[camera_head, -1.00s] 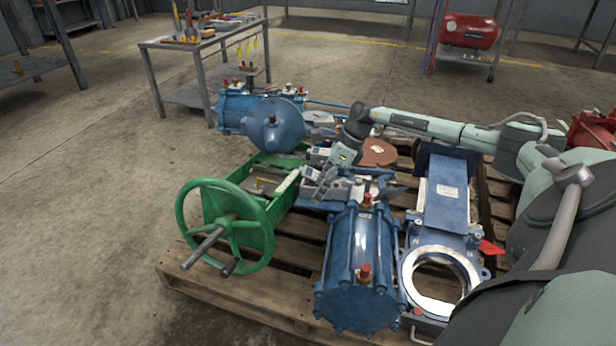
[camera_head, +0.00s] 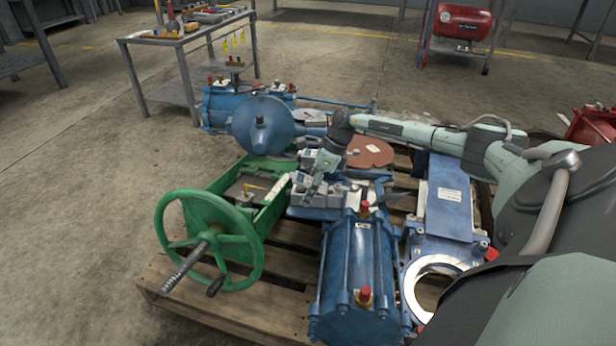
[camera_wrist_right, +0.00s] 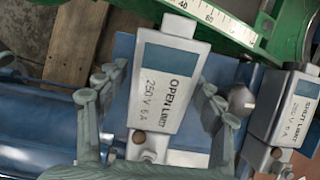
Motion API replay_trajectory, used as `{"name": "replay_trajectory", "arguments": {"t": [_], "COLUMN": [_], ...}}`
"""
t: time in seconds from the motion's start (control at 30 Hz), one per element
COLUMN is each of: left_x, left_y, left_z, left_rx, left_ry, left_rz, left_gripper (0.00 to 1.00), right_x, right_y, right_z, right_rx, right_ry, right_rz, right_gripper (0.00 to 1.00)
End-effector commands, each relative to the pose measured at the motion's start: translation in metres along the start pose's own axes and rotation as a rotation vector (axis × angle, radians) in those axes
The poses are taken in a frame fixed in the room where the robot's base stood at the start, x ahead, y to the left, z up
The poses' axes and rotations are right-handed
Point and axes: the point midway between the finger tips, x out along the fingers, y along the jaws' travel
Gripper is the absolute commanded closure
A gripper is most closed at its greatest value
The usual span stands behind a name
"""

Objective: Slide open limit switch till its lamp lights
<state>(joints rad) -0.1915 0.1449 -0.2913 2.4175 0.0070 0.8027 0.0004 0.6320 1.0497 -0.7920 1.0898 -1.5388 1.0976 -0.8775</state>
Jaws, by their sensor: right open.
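The open limit switch (camera_wrist_right: 163,92) is a grey box with a blue panel, labelled OPEN LIMIT 250 V 6 A in the right wrist view. My right gripper (camera_wrist_right: 160,84) is open, with one finger on each side of this box; contact cannot be told. In the head view my right gripper (camera_head: 312,190) is low over the grey switches on the blue actuator, partly hiding them. A dark reddish round part (camera_wrist_right: 137,137) at the box's lower end may be its lamp; it does not look lit. My left gripper is not in view.
The shut limit switch (camera_wrist_right: 290,108) stands right of the open one, with a silver knob (camera_wrist_right: 240,100) between. A white scale (camera_wrist_right: 215,18) runs along the green frame. A green handwheel (camera_head: 258,245) and blue cylinder (camera_head: 358,262) crowd the pallet (camera_head: 180,300).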

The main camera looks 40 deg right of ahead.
Motion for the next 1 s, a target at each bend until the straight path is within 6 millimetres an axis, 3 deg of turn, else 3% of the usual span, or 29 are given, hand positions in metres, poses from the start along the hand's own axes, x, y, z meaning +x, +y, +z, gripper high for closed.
{"name": "replay_trajectory", "arguments": {"t": [0.37,0.9,1.0], "left_x": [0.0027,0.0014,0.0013], "left_y": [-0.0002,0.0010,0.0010], "left_z": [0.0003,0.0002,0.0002], "left_rx": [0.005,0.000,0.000], "left_ry": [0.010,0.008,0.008], "left_rz": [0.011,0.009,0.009], "left_gripper": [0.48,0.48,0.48], "right_x": [0.0086,0.0086,0.0086], "right_y": [0.0001,0.0003,0.0003], "right_z": [0.0000,-0.0001,-0.0001], "right_rx": [0.000,0.000,0.000], "right_ry": [0.000,0.000,0.000], "right_rz": [0.000,0.001,0.001], "right_gripper": [0.33,0.99,1.00]}}
